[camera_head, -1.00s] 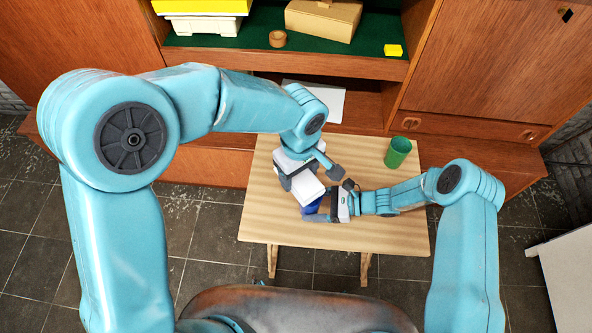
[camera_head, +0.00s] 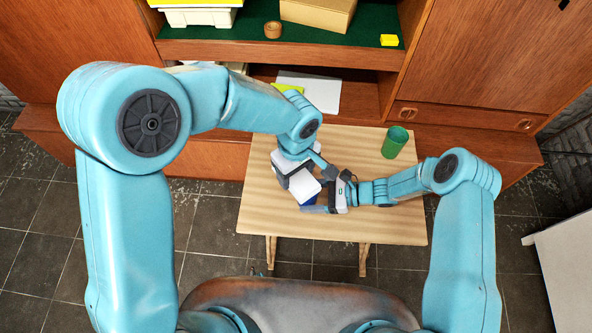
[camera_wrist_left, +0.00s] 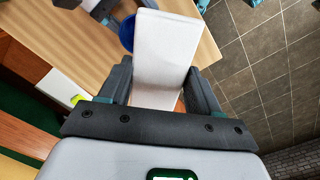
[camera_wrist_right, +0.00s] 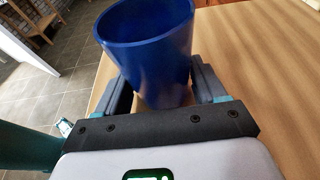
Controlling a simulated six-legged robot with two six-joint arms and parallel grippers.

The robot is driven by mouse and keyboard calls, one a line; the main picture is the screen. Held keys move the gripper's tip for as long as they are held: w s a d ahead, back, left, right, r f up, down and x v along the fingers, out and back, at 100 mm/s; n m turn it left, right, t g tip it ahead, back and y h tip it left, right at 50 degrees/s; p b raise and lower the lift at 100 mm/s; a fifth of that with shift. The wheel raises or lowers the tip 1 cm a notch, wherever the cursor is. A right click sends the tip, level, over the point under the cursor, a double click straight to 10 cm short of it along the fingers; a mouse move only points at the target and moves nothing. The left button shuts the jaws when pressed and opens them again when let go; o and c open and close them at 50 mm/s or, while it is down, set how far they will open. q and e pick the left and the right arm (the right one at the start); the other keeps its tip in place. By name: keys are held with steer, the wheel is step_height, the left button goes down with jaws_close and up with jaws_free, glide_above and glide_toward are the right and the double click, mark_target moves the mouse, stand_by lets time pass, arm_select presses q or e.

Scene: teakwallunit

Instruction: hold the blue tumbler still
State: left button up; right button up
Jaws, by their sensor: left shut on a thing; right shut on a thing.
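The blue tumbler (camera_wrist_right: 150,45) stands between the fingers of my right gripper (camera_wrist_right: 165,90), which is shut on it. In the head view only a small blue part of the tumbler (camera_head: 308,203) shows beside my right gripper (camera_head: 325,195). My left gripper (camera_wrist_left: 158,85) is shut on a flat white block (camera_wrist_left: 160,55). In the head view this block (camera_head: 304,188) is above and close to the tumbler and hides most of it. In the left wrist view the tumbler (camera_wrist_left: 126,33) shows partly behind the block. I cannot tell whether they touch.
A green cup (camera_head: 395,142) stands at the far right of the light wooden table (camera_head: 375,225). The wall unit (camera_head: 460,145) is behind the table. The table's front and right parts are bare.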

arm_select(q)
steer(key=shift+f, duration=3.05)
steer(key=shift+w+f, duration=0.2)
steer(key=shift+f, duration=0.7)
steer(key=shift+w, duration=0.4)
steer(key=shift+c, duration=0.4)
steer(key=shift+w+r, duration=0.5)
steer(key=shift+r, duration=0.85)
steer(key=shift+w+r, duration=0.45)
steer(key=shift+r, duration=0.95)
steer(key=shift+w+r, duration=0.5)
steer(key=shift+r, duration=0.85)
